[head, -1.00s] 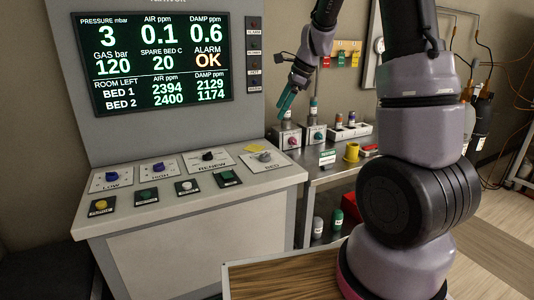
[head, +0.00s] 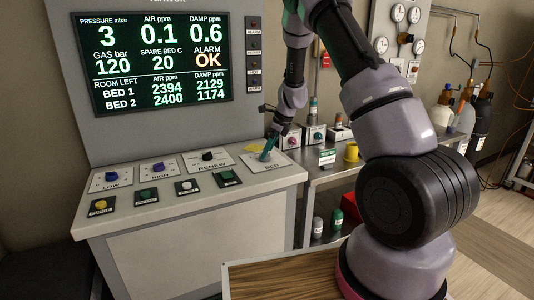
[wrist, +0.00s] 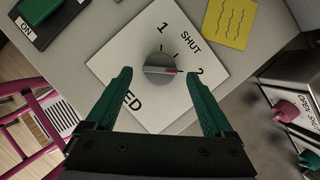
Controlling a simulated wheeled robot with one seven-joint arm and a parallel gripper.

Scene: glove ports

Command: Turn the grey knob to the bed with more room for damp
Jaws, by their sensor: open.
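The grey knob (wrist: 160,67) sits on the white BED plate (wrist: 112,60), marked 1, SHUT and 2. Its red-tipped pointer faces right in the wrist view, towards the 2. My gripper (wrist: 157,76) is open, its green fingertips on either side of the knob with gaps; I cannot tell their height above the plate. In the head view my gripper (head: 267,148) is over the BED plate (head: 272,166) and hides most of the knob. The screen (head: 155,62) reads room left for damp: bed 1 2129, bed 2 1174.
The RENEW knob (head: 208,156) and a green button (head: 228,177) are left of the BED plate. A yellow note (wrist: 227,22) lies beside the plate. Boxes with pink and teal knobs (wrist: 285,111) stand on the lower bench at the right.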

